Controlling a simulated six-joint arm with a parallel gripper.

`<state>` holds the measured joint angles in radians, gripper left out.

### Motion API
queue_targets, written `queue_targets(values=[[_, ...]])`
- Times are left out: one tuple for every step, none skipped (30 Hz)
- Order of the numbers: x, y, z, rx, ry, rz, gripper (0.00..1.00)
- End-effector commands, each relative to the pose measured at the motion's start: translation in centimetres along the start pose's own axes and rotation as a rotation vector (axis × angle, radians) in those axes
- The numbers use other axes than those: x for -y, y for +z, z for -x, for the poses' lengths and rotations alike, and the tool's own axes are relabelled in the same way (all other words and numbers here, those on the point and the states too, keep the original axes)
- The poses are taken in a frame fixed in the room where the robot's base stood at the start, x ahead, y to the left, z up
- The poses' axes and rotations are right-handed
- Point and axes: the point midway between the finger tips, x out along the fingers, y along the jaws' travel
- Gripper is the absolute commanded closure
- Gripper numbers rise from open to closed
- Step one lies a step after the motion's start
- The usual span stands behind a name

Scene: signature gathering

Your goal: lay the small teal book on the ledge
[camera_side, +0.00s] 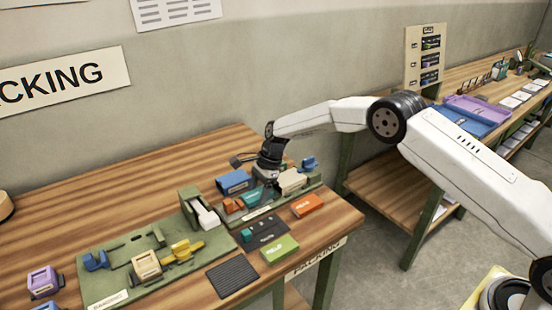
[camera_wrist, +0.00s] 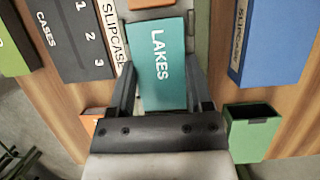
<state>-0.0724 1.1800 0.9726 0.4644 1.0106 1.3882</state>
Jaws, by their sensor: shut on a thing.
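The small teal book (camera_wrist: 162,65), marked LAKES, is between the two fingers of my gripper (camera_wrist: 163,78) in the wrist view, its lettered face towards the camera. The gripper is shut on it. In the side view my gripper (camera_side: 264,186) is low over the green slipcase fixture (camera_side: 262,212), and a teal patch shows just left of it. The fingers partly hide the book there. I cannot tell which part of the fixture is the ledge, nor whether the book touches anything beneath.
A blue slipcase (camera_side: 235,182) and a cream block (camera_side: 292,180) stand close to the gripper. A green binding board (camera_side: 120,285) is at left. Bare wood lies behind.

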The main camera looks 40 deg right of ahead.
Motion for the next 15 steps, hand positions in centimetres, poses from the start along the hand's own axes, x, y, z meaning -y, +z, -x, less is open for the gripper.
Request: queue_targets(values=[[0.01, -0.04, -0.09, 0.0, 0.0, 0.0, 0.32], [0.01, -0.03, -0.07, 0.0, 0.0, 0.0, 0.22], [0.01, -0.02, -0.07, 0.0, 0.0, 0.0, 0.1], [0.01, -0.02, -0.06, 0.0, 0.0, 0.0, 0.0], [0.0, -0.02, -0.06, 0.0, 0.0, 0.0, 0.0], [0.0, -0.02, -0.06, 0.0, 0.0, 0.0, 0.0], [0.0, -0.02, -0.06, 0.0, 0.0, 0.0, 0.0], [0.0, -0.02, -0.06, 0.0, 0.0, 0.0, 0.0], [0.0, -0.02, -0.05, 0.0, 0.0, 0.0, 0.0], [0.0, -0.02, -0.05, 0.0, 0.0, 0.0, 0.0], [0.0, -0.01, -0.04, 0.0, 0.0, 0.0, 0.0], [0.01, 0.0, -0.01, 0.0, 0.0, 0.0, 0.0], [0.01, 0.02, 0.03, 0.0, 0.0, 0.0, 0.0], [0.01, 0.04, 0.09, 0.0, 0.0, 0.0, 0.0], [0.01, 0.09, 0.21, 0.0, -0.001, 0.0, 0.0]])
